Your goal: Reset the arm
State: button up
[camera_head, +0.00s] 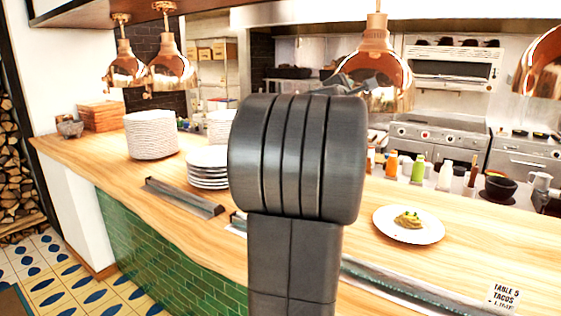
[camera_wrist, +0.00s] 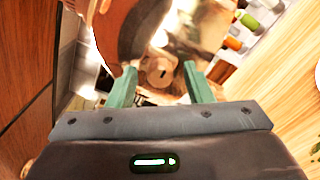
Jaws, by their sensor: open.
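My gripper (camera_wrist: 158,86) shows in the wrist view with its two green fingers apart and nothing between them. Beyond the fingers is a blurred copper-coloured lamp shade and a bright background; how far off it is I cannot tell. In the head view my dark grey arm stands upright in the middle and hides part of the counter. The gripper itself is not clearly visible there, as it is mostly behind my arm.
A wooden counter (camera_head: 262,255) runs across the head view.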

jog(key=shift+n+p, duration=1)
jog(key=shift+p, duration=0.1)
jog(key=shift+a, duration=0.1)
